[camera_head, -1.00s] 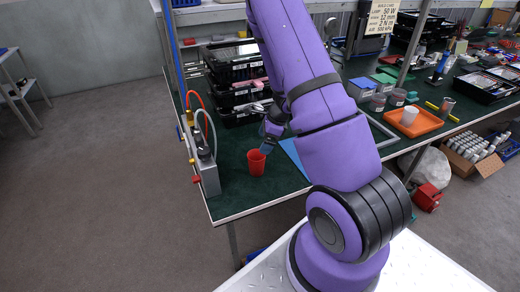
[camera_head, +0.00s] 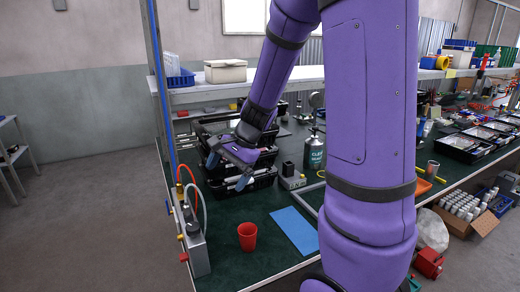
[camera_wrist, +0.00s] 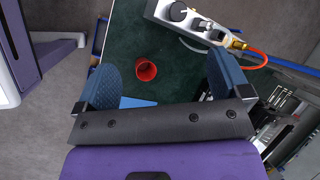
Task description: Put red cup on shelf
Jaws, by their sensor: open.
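The red cup (camera_head: 247,236) stands upright on the dark green bench top (camera_head: 262,209), near its front left corner. In the wrist view the cup (camera_wrist: 146,69) shows from above, beyond and between the spread fingers. My gripper (camera_head: 228,175) is open and empty, raised above the bench behind the cup and apart from it. Its blue fingers (camera_wrist: 163,78) are wide apart in the wrist view. A pale shelf (camera_head: 212,93) runs above the back of the bench; my arm hides part of it.
A grey valve box (camera_head: 195,245) with hoses stands left of the cup. A blue sheet (camera_head: 295,229) lies to its right. Black crates (camera_head: 243,185) are stacked behind.

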